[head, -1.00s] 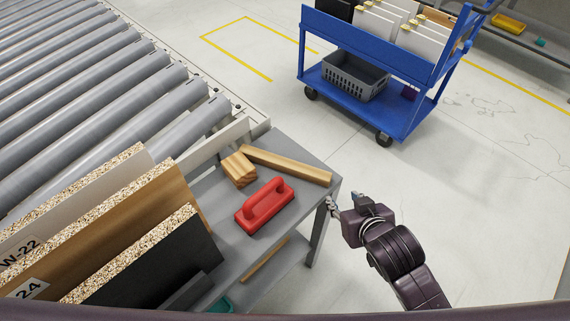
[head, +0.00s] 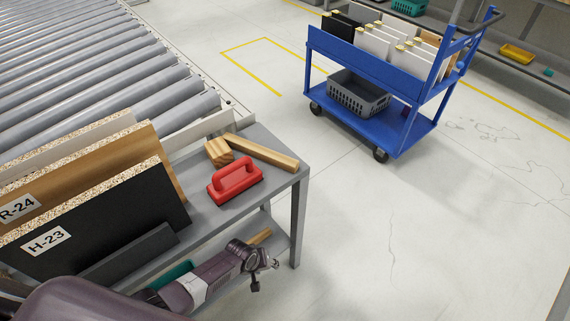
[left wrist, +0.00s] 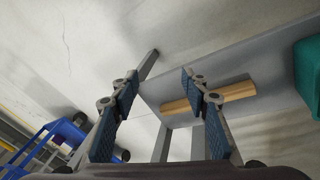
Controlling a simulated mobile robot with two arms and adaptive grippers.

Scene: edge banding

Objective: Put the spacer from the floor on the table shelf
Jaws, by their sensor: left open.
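A wooden spacer bar (head: 260,238) lies on the lower shelf (head: 226,258) of the grey table, under the tabletop. In the left wrist view the bar (left wrist: 238,91) lies flat on the shelf (left wrist: 255,62), partly hidden behind one finger. My left gripper (head: 265,275) is in front of the shelf, low and near the bar. In the left wrist view its fingers (left wrist: 160,74) are open, with nothing held between them. No spacer shows on the visible floor. My right gripper is not in view.
The tabletop holds a red-handled tool (head: 236,180), a wooden block (head: 218,152) and a longer wooden bar (head: 262,153). Edge panels (head: 100,215) stand at left by the roller conveyor (head: 90,80). A teal bin (left wrist: 308,80) is on the shelf. A blue cart (head: 385,120) stands beyond clear floor.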

